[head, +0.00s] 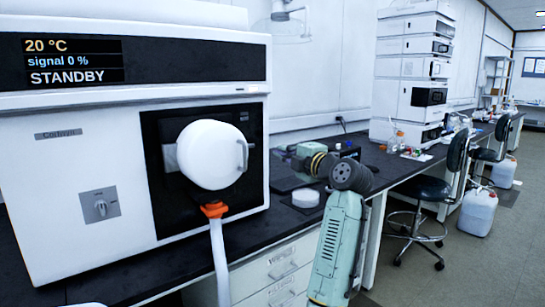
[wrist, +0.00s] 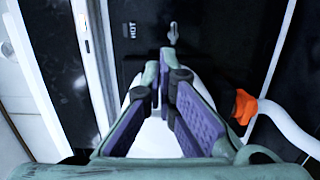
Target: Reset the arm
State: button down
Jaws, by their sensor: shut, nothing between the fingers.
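My arm (head: 338,235) is pale green with dark joints and rises at the right of the instrument in the head view. It bends left over the bench, and its fingers cannot be made out there. In the wrist view my gripper (wrist: 165,78) has purple-padded fingers, shut with nothing held. The fingers are in front of a black panel (wrist: 130,60) marked "HOT". A white surface shows behind and below them; whether they touch it I cannot tell.
A large white instrument (head: 75,180) reads STANDBY, with a round white cover (head: 210,155) and an orange fitting (head: 214,209) on a white hose (head: 220,265). A white round container (head: 306,198) stands on the dark bench. Stacked units (head: 405,80) and stools (head: 430,190) are farther right.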

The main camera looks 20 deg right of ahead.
jog(key=shift+s+d+f+b, duration=0.15)
jog(key=shift+s+d, duration=0.3)
jog(key=shift+d, duration=0.3)
jog(key=shift+s+d+r+b, duration=0.1)
jog(key=shift+s+d, duration=0.3)
jog(key=shift+d, duration=0.4)
jog(key=shift+s+d+f+b, duration=0.15)
jog(key=shift+s+d, duration=0.3)
jog(key=shift+d, duration=0.3)
